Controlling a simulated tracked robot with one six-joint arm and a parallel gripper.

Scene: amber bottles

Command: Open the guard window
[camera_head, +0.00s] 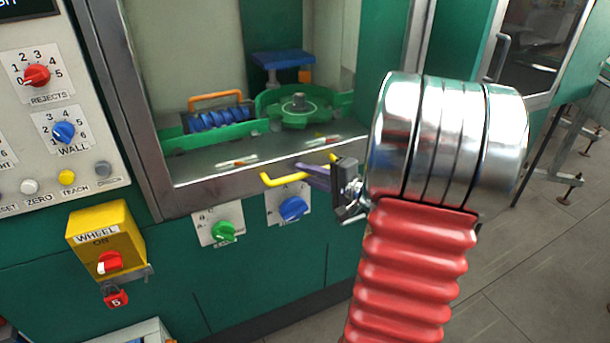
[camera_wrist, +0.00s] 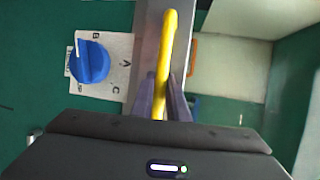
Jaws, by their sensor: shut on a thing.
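The guard window (camera_head: 238,80) is a clear pane in a grey metal frame on the green machine. A yellow handle (camera_head: 273,181) sticks out from the lower rail of its frame. In the wrist view the yellow handle (camera_wrist: 168,50) runs between my two purple fingers. My gripper (camera_head: 318,175) is shut on the handle; the fingers lie on either side of the bar. The window's lower rail (camera_wrist: 146,60) shows behind the handle. My wrist and red arm hide the right part of the window frame's lower edge.
Below the window are a green knob (camera_head: 224,231) and a blue knob (camera_head: 292,208), close to my fingers. A yellow box (camera_head: 106,240) marked WHEEL with a red switch and padlock is at left. Behind the pane stand a green star wheel (camera_head: 298,109) and blue rollers (camera_head: 217,118).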

